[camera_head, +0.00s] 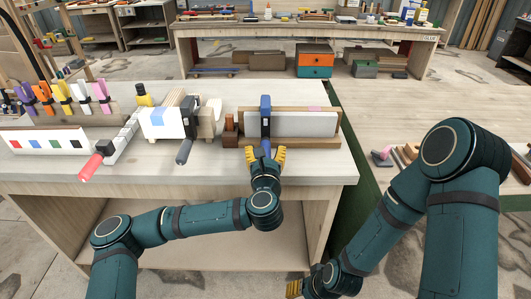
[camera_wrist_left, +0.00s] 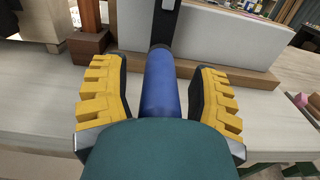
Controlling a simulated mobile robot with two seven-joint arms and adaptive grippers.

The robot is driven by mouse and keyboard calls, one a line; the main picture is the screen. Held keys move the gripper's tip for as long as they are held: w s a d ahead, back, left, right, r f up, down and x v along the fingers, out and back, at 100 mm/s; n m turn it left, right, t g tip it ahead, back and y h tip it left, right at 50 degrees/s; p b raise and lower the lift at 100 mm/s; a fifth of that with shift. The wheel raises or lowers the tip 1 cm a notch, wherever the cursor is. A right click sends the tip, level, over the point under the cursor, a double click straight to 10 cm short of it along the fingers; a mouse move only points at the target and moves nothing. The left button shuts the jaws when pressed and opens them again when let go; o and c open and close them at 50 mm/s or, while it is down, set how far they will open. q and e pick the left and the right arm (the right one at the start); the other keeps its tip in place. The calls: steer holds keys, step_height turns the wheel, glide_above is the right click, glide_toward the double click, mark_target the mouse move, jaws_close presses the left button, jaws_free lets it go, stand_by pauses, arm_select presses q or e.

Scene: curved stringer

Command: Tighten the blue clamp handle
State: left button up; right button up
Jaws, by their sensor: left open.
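The blue clamp handle (camera_head: 265,104) belongs to a clamp with a dark bar that stands upright across the front of a grey panel (camera_head: 300,124) in a wooden holder on the workbench. In the left wrist view the blue handle (camera_wrist_left: 160,85) points toward the camera, between the two yellow fingers. My left gripper (camera_head: 265,155) is open around the handle's lower end, with a gap on each side (camera_wrist_left: 158,92). My right gripper (camera_head: 293,289) shows only partly at the bottom, low beside the bench; its fingertips are mostly hidden.
Left of the holder stand a white block with a dark-handled clamp (camera_head: 184,150), a red-handled clamp (camera_head: 92,166) and a rack of coloured clamps (camera_head: 65,97). A brown wooden block (camera_head: 230,130) stands close to the holder's left end. The right-hand table (camera_head: 420,110) has free room.

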arm_select(q)
jaws_close()
steer(key=shift+r, duration=0.1)
